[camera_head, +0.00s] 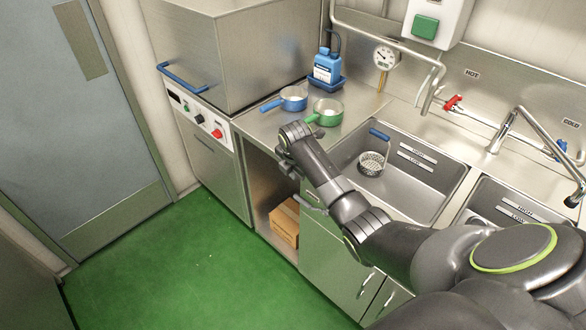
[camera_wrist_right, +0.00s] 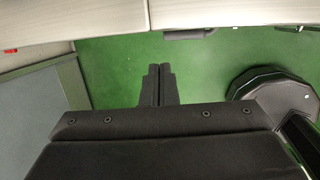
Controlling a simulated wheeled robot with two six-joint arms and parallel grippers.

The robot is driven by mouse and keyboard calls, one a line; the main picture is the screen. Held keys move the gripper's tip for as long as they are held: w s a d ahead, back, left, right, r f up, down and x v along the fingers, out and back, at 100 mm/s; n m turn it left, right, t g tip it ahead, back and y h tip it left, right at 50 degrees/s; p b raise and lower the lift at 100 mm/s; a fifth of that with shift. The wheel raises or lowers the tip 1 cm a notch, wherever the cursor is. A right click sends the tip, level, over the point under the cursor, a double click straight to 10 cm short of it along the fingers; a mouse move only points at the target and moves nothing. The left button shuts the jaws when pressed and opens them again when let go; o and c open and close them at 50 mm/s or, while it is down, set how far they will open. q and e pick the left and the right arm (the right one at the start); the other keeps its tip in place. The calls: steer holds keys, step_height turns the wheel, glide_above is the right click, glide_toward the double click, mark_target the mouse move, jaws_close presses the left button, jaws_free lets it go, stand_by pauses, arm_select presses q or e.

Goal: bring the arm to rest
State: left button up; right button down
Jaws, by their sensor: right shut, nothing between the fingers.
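My right arm reaches in from the lower right in the head view. Its gripper (camera_head: 302,196) hangs in front of the counter's cabinet front, beside the open shelf bay. In the right wrist view the two dark fingers of the right gripper (camera_wrist_right: 159,86) are pressed together, with nothing between them, above the green floor. My left gripper is not in view.
A metal counter holds a blue-handled pan (camera_head: 293,98), a green-handled pan (camera_head: 325,112) and a blue bottle (camera_head: 327,66). A strainer (camera_head: 371,163) is in the left sink basin. A cardboard box (camera_head: 285,222) sits in the bay. The green floor (camera_head: 160,260) is clear.

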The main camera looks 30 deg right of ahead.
steer(key=s+f+m, duration=0.3)
steer(key=s+m, duration=0.2)
steer(key=s, duration=0.5)
steer(key=s+f+m, duration=0.3)
steer(key=s+m, duration=0.2)
steer(key=s, duration=0.5)
steer(key=s+a+r+m, duration=0.1)
steer(key=s+r+m, duration=0.2)
steer(key=s+m, duration=0.5)
steer(key=s+a+r+m, duration=0.1)
steer(key=s+r+m, duration=0.25)
steer(key=s, duration=0.95)
step_height(320, 180, down, 26)
steer(key=d+b, duration=0.2)
steer(key=s+a+f+g+b, duration=0.1)
steer(key=s+f, duration=1.3)
steer(key=f, duration=0.4)
steer(key=shift+s+a+f+g+b, duration=0.15)
steer(key=shift+s+f+g+b, duration=0.1)
steer(key=shift+s+g+b, duration=0.15)
steer(key=shift+m, duration=0.25)
